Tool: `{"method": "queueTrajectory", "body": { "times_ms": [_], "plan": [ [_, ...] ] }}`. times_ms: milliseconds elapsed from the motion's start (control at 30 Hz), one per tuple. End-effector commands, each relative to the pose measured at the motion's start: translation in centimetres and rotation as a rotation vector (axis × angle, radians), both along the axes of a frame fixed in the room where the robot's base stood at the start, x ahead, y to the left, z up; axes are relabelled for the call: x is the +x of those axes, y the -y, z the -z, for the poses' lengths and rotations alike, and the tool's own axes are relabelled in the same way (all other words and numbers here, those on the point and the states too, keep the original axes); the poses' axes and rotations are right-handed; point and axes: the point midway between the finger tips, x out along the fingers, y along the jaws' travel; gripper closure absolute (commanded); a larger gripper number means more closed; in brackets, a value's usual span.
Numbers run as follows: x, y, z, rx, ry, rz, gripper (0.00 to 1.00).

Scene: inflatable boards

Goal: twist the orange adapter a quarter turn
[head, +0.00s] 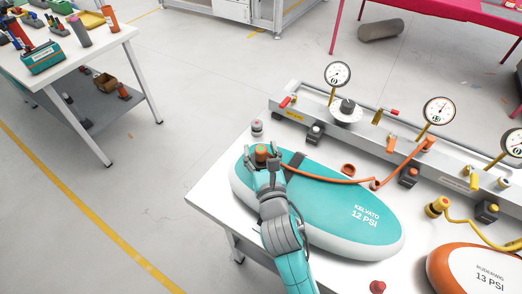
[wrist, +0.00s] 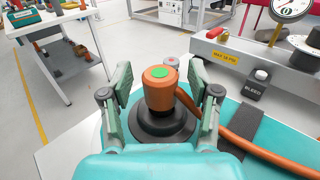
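My gripper (wrist: 161,82) has one finger on each side of the adapter. A gap shows between each finger and the adapter, so it is open around it and apart from it.
A grey rail (head: 385,140) with pressure gauges (head: 338,74), black BLEED blocks (wrist: 255,85) and coloured fittings runs along the table's back. An orange board (head: 465,270) lies at the right. A red fitting (head: 377,287) is at the front. A side table (head: 75,60) stands far left.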

Motion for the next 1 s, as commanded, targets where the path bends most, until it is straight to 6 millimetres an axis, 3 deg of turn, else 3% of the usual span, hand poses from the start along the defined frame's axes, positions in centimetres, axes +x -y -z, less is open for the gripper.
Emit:
{"method": "queueTrajectory", "body": {
  "times_ms": [267, 733, 1000],
  "plan": [
    [-1.0, 0.1, 0.0, 0.000, 0.001, -0.001, 0.39],
    [-8.7, 1.4, 0.1, -0.001, -0.002, -0.002, 0.39],
    [-11.3, 1.9, 0.0, 0.000, -0.001, -0.001, 0.39]
  ]
}}
